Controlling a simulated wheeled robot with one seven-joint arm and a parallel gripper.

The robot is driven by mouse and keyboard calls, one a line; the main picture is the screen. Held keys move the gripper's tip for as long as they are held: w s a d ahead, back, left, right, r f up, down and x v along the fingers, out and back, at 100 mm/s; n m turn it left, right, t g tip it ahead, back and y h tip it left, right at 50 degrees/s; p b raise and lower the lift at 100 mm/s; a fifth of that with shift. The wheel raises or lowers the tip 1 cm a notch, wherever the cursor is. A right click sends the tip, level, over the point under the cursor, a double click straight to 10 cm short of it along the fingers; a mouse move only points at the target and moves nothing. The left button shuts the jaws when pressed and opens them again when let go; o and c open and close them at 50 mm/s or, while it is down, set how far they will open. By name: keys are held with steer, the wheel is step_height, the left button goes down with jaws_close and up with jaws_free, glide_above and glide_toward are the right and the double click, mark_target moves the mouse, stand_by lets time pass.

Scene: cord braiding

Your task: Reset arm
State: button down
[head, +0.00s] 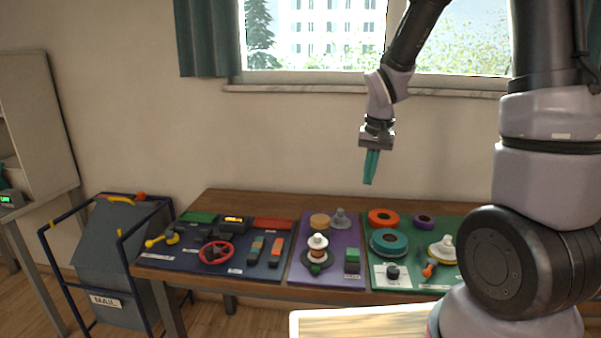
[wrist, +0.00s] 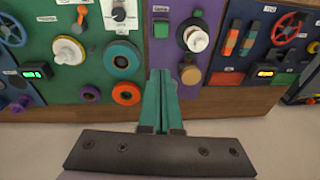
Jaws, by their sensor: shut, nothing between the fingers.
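My gripper (head: 370,168) hangs in the air above the back of the wooden table, in front of the wall below the window. Its teal fingers point down and are shut together with nothing between them. In the wrist view my gripper (wrist: 161,75) shows its two teal fingers side by side, over the purple panel (wrist: 166,52). It touches nothing. My arm reaches in from the right and hides part of the table's right side in the head view.
The table (head: 222,206) bears a blue panel (head: 187,260) with a red wheel (head: 215,253), the purple panel (head: 298,273), and a green panel (head: 408,218) with discs and knobs. A mail cart (head: 120,252) stands left. The air around my gripper is clear.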

steer(key=s+d+r+t, duration=0.2)
steer(key=s+r, duration=0.6)
steer(key=r, duration=0.2)
steer(key=s+d+r+m+t+y, duration=0.1)
steer(key=s+r+t, duration=0.2)
steer(key=s+r, duration=0.5)
step_height(320, 180, up, 3)
steer(key=shift+s+d+f+m+t, duration=0.15)
steer(key=shift+s+d+m+t, duration=0.15)
steer(key=shift+s+d, duration=0.1)
